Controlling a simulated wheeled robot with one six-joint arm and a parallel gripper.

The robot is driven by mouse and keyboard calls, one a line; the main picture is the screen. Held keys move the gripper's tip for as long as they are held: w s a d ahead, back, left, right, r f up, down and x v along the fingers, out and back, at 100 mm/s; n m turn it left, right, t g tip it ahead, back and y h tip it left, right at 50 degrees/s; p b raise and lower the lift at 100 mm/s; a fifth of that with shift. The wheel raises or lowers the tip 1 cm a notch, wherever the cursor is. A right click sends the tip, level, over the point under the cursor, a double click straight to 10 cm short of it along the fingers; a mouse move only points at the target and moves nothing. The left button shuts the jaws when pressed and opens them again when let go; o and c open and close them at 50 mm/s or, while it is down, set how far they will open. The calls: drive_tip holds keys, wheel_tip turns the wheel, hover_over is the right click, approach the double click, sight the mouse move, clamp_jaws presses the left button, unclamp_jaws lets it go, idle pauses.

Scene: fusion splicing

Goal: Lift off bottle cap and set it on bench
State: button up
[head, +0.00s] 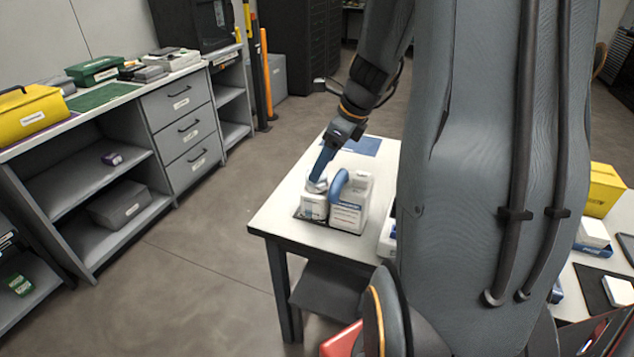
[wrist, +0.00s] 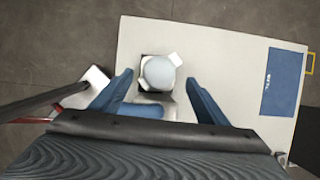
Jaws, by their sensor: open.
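A small white bottle (head: 313,206) with a printed label stands upright on a dark mat at the left end of the bench (head: 270,216). Its pale round cap (head: 316,184) is on top and shows from above in the wrist view (wrist: 159,73). My gripper (wrist: 159,78) has its two blue fingers spread wide, one on each side of the cap with gaps between. In the head view my gripper (head: 319,177) reaches down at the cap, and one finger partly covers it. Whether a finger touches the cap cannot be told there.
A larger white container (head: 349,208) with a blue curved part stands close to the right of the bottle. A blue sheet (wrist: 283,82) lies on the bench beyond. Bare bench top lies between the bottle and the sheet. My arm hides much of the bench's middle.

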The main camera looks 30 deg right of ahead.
drive_tip(key=x, duration=0.5)
drive_tip(key=shift+s+f, duration=0.2)
drive_tip(key=c, duration=1.1)
wheel_tip(320, 180, up, 10)
drive_tip(key=shift+r, duration=0.1)
